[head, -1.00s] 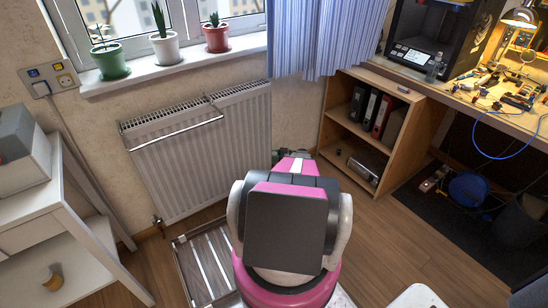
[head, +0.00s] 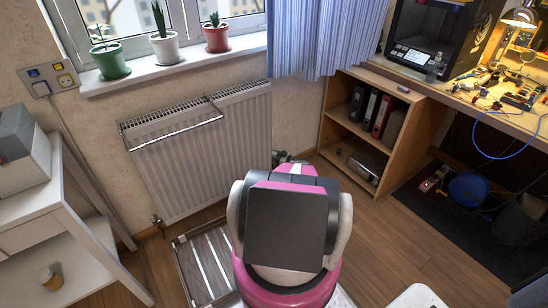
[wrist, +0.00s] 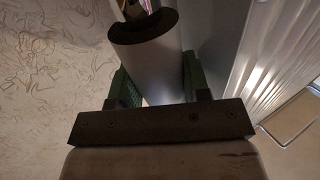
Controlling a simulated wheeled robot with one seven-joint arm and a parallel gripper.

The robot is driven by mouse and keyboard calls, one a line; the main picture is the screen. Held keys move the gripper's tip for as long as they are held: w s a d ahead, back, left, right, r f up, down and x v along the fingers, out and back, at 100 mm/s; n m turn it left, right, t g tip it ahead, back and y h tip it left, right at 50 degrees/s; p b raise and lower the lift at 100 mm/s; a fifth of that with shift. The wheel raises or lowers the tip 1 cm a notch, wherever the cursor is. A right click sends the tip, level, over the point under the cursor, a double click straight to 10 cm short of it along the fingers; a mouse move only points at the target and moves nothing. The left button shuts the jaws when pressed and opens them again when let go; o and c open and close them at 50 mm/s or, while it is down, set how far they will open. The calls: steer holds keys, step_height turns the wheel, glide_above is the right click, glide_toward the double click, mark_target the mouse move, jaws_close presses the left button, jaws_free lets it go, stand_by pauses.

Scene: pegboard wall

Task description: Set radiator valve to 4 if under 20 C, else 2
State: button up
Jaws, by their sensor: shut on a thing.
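No number on the knob can be read. The white radiator (head: 205,150) hangs under the window in the head view; its metal side also shows at the right of the wrist view (wrist: 265,60). I can make out no temperature reading.
A wall plate with sockets (head: 49,80) is at left, above a white shelf unit (head: 75,215). Potted plants stand on the sill (head: 175,67). A wooden bookcase (head: 408,130) stands right of the radiator. A metal rack (head: 200,262) lies on the floor below it.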

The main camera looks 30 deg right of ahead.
steer(key=shift+m+t+h, duration=1.1)
steer(key=shift+m+h, duration=0.6)
steer(key=shift+h, duration=0.8)
steer(key=shift+m+h, duration=0.3)
steer(key=o, duration=0.6)
steer(key=shift+o, duration=0.2)
